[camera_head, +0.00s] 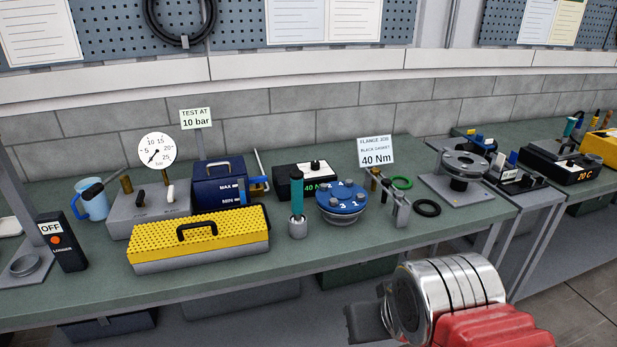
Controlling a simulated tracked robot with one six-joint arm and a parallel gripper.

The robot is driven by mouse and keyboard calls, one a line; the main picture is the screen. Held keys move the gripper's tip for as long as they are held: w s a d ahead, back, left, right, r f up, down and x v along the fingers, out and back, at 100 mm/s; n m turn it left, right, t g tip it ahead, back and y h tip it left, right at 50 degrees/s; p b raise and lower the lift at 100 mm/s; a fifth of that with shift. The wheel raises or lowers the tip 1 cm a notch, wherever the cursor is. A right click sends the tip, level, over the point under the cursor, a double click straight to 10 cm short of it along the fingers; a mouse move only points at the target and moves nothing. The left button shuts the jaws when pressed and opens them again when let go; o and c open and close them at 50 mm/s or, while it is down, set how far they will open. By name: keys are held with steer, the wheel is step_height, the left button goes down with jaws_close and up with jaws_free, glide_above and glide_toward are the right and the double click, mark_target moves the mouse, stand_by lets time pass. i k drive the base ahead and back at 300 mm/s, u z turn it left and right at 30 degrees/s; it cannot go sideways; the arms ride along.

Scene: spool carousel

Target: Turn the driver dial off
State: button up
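The driver unit (284,188) is a black box near the middle of the bench. A teal-handled driver (297,195) stands upright in a grey holder just in front and hides part of the box. My gripper (366,322) shows only as a dark part at the end of my chrome and red arm, low in front of the bench and apart from the dial. Its fingers cannot be made out.
A blue numbered flange (342,199) stands right of the driver. A yellow perforated cover (198,237) with a handle is left of it. A navy tank (219,187) stands behind, left of the box. A "40 Nm" sign (376,151) stands right. The bench's front strip (330,252) is clear.

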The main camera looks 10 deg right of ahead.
mark_target(315, 165)
steer(key=i, duration=0.9)
steer(key=u, duration=0.05)
